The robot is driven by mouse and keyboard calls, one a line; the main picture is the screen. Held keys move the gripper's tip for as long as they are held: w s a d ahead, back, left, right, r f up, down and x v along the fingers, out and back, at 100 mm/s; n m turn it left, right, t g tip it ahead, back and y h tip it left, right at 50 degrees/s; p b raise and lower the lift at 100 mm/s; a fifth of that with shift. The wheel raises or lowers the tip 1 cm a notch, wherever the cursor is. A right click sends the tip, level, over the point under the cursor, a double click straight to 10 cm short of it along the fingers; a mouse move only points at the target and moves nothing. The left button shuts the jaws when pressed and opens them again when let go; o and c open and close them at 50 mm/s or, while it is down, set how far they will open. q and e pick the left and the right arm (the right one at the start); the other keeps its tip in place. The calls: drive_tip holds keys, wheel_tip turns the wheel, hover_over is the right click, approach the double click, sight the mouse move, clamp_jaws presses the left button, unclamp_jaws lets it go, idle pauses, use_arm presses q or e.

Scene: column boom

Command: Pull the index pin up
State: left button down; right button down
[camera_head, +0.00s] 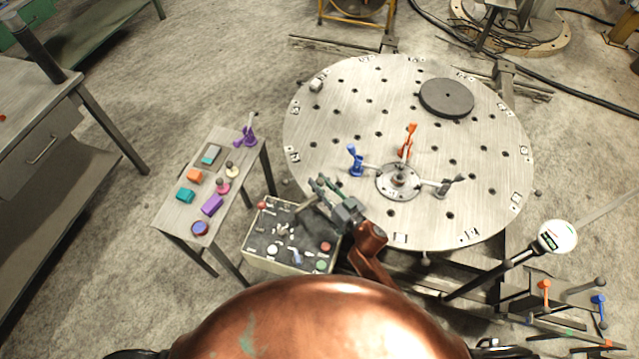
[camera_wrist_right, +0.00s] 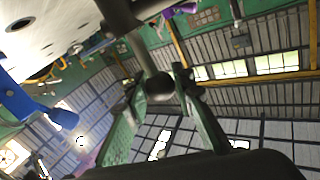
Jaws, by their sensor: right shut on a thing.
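My right gripper (camera_head: 322,187) is at the near left edge of the round steel table (camera_head: 330,120), just above the grey control box. In the right wrist view its two green fingers (camera_wrist_right: 157,92) are closed around a dark round-ended knob (camera_wrist_right: 160,84) on a dark rod, which looks like the index pin. The fingers touch it from both sides. In the head view the knob is mostly hidden by the gripper, and I cannot tell how far the pin is raised. My left gripper is not in view.
Blue (camera_head: 355,160), orange (camera_head: 407,141) and grey (camera_head: 447,186) clamps surround the table's hub. A dark disc (camera_head: 446,98) lies on the table. A side bench (camera_head: 180,220) with small coloured parts is left.

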drive_tip(key=shift+r, duration=0.35)
drive_tip(key=c, duration=2)
unclamp_jaws()
drive_tip(key=o, duration=0.4)
drive_tip(key=shift+f, duration=0.15)
drive_tip(key=shift+s+d, duration=0.1)
drive_tip(key=v, duration=1.1)
drive_tip(key=shift+s+d, duration=0.25)
drive_tip(key=shift+s, duration=0.05)
